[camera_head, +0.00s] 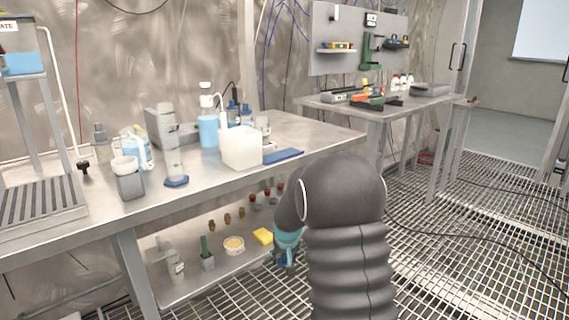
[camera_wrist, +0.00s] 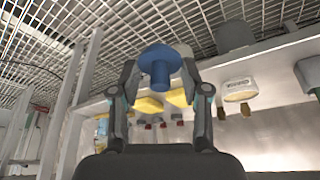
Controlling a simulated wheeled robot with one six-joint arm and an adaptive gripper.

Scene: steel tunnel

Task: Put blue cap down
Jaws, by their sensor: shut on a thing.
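The blue cap (camera_wrist: 160,62) is between the fingertips of my gripper (camera_wrist: 159,76) in the wrist view. It shows a wide round flange and a narrower stem. My gripper is shut on it. In the head view my gripper (camera_head: 287,243) is beside the front edge of the lower shelf (camera_head: 215,273), below the table top, partly hidden by my dark arm. A bit of blue shows at its lower end there. I cannot tell whether the cap touches anything besides the fingers.
The steel table (camera_head: 225,182) above holds bottles. Grating (camera_head: 440,240) covers the floor.

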